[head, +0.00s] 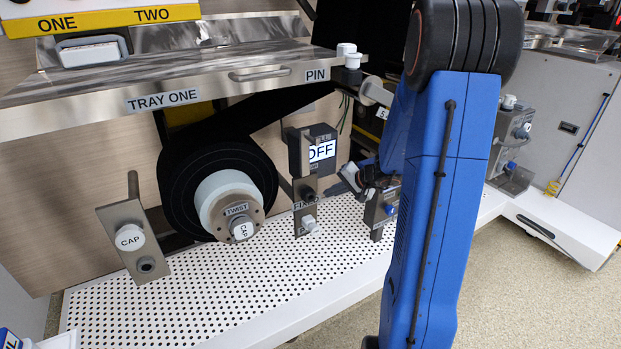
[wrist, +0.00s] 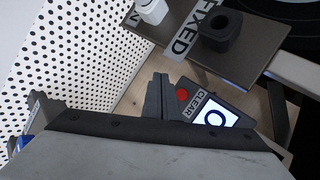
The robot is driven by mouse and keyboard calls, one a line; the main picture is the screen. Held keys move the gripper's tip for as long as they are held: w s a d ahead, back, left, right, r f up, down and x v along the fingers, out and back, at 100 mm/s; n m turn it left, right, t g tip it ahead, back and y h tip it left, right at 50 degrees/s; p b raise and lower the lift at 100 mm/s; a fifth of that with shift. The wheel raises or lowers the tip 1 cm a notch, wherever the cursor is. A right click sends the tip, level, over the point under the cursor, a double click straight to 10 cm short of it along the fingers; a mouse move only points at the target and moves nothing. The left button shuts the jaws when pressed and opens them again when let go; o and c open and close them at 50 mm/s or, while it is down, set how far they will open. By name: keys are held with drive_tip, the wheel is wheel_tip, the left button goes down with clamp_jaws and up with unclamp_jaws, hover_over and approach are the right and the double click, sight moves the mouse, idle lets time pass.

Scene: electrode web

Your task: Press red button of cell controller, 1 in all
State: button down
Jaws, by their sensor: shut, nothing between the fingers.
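The cell controller is a dark box with a lit screen reading OFF (head: 322,151) in the head view, behind an upright metal bracket. In the wrist view its dark face (wrist: 216,98) carries a CLEAR label, part of the lit screen and a round red button (wrist: 182,95). My gripper (wrist: 160,80) is shut and empty, its fingers just left of the red button in the wrist view. They do not cover the button; the gap in depth cannot be told. In the head view my gripper (head: 350,176) is right of and below the controller, partly hidden by my blue arm.
A bracket marked FIXED (wrist: 188,36) with a dark knob stands close to the controller. TRAY ONE (head: 215,88) overhangs above. The perforated white deck (head: 220,295) is largely clear in front.

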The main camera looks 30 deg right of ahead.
drive_tip(key=w, duration=0.8)
drive_tip(key=shift+w+a, duration=0.15)
drive_tip(key=shift+w, duration=0.1)
drive_tip(key=shift+w, duration=0.15)
idle(1.9)
drive_tip(key=shift+w, duration=0.3)
drive_tip(key=shift+w, duration=0.4)
idle(0.7)
drive_tip(key=shift+s, duration=0.85)
drive_tip(key=shift+s, duration=0.15)
drive_tip(key=s, duration=0.4)
drive_tip(key=shift+s, duration=0.35)
